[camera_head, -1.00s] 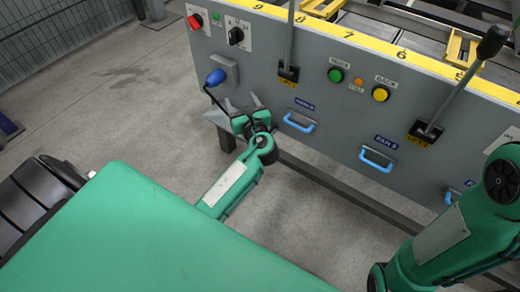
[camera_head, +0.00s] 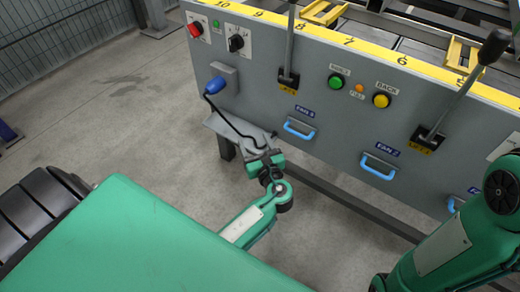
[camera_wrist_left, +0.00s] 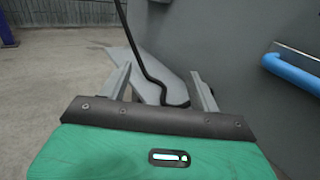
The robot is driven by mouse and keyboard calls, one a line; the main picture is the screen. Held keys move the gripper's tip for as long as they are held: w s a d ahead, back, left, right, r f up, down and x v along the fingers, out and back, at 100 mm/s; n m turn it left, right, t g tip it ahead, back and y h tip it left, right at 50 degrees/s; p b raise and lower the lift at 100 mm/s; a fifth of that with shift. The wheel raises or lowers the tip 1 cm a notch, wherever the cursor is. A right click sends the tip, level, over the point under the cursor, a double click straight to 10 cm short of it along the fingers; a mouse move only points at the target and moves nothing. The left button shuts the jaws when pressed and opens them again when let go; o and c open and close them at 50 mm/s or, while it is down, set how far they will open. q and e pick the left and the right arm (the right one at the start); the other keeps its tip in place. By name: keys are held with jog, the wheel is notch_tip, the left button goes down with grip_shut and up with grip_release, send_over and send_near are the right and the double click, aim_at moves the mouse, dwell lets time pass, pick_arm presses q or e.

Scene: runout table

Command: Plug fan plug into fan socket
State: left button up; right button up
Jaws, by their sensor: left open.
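The blue plug (camera_head: 215,85) is at the grey socket box (camera_head: 229,75) on the left of the panel and appears seated in it. Its black cable (camera_head: 232,126) hangs from the plug's lower end down to a grey shelf-like plate (camera_head: 228,131). My left gripper (camera_head: 263,152) is open, below and to the right of the plug and apart from it. In the left wrist view the open fingers (camera_wrist_left: 162,84) have the cable (camera_wrist_left: 147,70) showing between them, beyond or near the tips; contact cannot be told. My right gripper is out of view.
The grey panel (camera_head: 320,115) carries blue handles (camera_head: 299,131), push buttons (camera_head: 339,82), a selector switch (camera_head: 236,43) and upright levers (camera_head: 290,45). A blue handle is close on the right in the left wrist view (camera_wrist_left: 292,72). Open floor (camera_head: 130,115) lies left.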

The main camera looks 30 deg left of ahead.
pick_arm(q)
jog(key=shift+p+v, duration=0.4)
jog(key=shift+v, duration=1.7)
